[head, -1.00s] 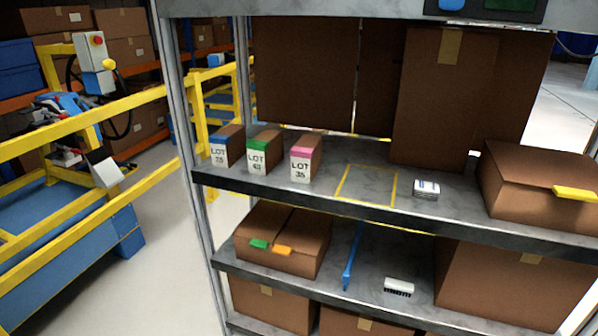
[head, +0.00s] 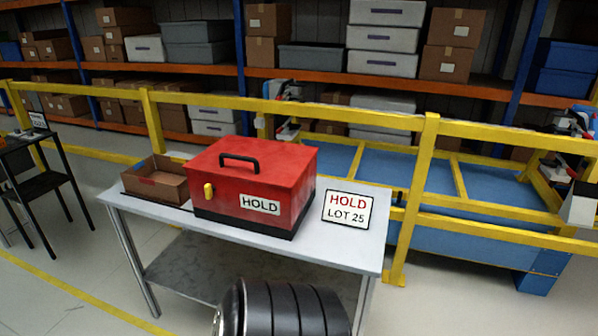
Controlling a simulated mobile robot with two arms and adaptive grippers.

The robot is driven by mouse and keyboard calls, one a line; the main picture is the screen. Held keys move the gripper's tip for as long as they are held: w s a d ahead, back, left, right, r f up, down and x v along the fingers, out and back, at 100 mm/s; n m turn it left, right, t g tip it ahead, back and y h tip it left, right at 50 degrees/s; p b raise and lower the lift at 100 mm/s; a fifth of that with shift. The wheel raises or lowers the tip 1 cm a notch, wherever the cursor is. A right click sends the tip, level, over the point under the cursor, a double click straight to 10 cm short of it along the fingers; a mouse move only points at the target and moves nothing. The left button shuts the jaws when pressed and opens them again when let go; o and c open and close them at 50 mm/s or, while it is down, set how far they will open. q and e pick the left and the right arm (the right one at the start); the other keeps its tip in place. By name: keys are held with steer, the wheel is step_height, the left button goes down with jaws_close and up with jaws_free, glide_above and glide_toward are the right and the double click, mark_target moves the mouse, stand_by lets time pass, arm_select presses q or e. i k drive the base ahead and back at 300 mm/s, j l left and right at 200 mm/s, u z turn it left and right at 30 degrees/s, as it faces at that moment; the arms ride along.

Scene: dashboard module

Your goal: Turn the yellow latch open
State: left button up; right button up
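A red box (head: 245,178) with a black handle on its lid and a black base stands on a light grey table (head: 345,240). The yellow latch (head: 208,190) is on the left part of the box's front face. It looks upright. A white label reading HOLD is on the same face, to the right of the latch. The lid looks shut. Neither of my grippers shows in the head view. A black ribbed cylindrical part, likely mine, shows at the bottom middle, in front of the table.
An open brown carton (head: 157,180) stands left of the red box. A sign reading HOLD LOT 25 (head: 347,209) is at the table's right end. A yellow rail (head: 420,185) runs behind the table. A dark stand (head: 42,180) is at far left; floor between is clear.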

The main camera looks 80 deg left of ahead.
mark_target(209, 189)
steer(key=i+u, duration=0.1)
steer(key=u, duration=0.35)
steer(key=l+u, duration=0.15)
steer(key=u, duration=0.3)
steer(key=i+l+u, duration=0.15)
steer(key=u, duration=2)
